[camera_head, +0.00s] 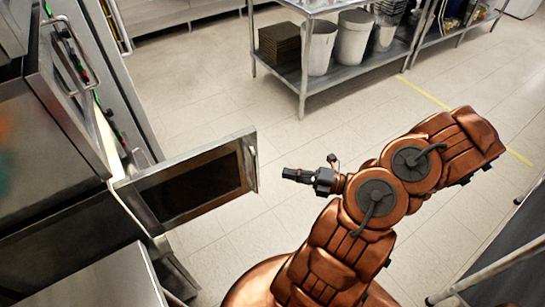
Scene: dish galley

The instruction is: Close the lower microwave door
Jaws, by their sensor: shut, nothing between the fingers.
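The lower microwave door (192,182) hangs open at the left, swung out from the stacked steel appliances. It has a dark window in a steel frame. A pale handle (253,151) shows at its free edge. My gripper (288,173) is shut and empty, a short way to the right of the door's free edge. A gap of floor shows between them in the picture. The inside of the lower microwave is mostly hidden by the door and the surrounding steel.
Above it is another steel door (72,90) with a bar handle. A steel counter (95,283) lies at bottom left. A steel rail (490,270) is at lower right. The tiled floor between is clear.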

